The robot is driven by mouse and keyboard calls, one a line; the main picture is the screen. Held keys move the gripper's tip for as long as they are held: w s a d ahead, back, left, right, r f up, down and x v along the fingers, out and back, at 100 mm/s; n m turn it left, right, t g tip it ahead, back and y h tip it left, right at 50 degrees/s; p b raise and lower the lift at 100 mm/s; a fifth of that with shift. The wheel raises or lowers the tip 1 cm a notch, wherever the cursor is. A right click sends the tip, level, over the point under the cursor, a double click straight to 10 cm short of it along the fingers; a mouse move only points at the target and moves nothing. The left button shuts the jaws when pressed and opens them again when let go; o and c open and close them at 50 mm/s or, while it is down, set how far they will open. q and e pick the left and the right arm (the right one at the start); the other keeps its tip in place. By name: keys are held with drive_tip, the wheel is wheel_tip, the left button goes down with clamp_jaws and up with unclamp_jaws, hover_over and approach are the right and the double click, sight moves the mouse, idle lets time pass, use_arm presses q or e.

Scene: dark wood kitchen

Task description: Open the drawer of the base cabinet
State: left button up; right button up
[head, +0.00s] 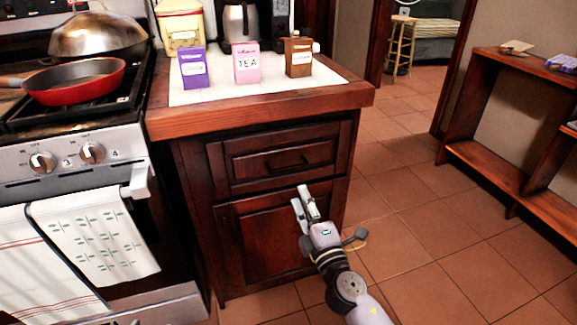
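The dark wood base cabinet (193,190) stands right of the stove. Its drawer (240,172) is at the top, under the counter, and its front looks flush and shut. A small dark handle (291,163) sits on the drawer front, right of centre. My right gripper (301,193) is below the handle, in front of the top of the lower door (245,245), with its fingers pointing up. Its two fingers show apart with a narrow gap, nothing between them. It appears clear of the handle. My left gripper is not in view.
The countertop (330,97) overhangs the drawer and carries a purple box (194,68), a pink tea box (247,63) and a brown box (298,58). The stove (75,150) with towels is close on the left. Tiled floor (420,215) is free on the right, before a low shelf (490,175).

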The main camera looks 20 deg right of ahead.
sight(289, 168)
drive_tip(key=w, duration=0.3)
drive_tip(key=w+r, duration=0.1)
drive_tip(key=w, duration=0.1)
drive_tip(key=shift+w+r, duration=0.1)
drive_tip(key=shift+w, duration=0.3)
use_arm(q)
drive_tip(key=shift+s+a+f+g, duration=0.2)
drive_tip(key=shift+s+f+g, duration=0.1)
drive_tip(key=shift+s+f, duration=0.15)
use_arm(e)
drive_tip(key=shift+w+a+r, duration=0.1)
drive_tip(key=shift+w+r, duration=0.1)
drive_tip(key=shift+w, duration=1.15)
drive_tip(key=shift+w+a+r, duration=0.1)
drive_tip(key=shift+w+r, duration=0.05)
drive_tip(key=shift+w, duration=1.15)
drive_tip(key=shift+c, duration=0.3)
clamp_jaws()
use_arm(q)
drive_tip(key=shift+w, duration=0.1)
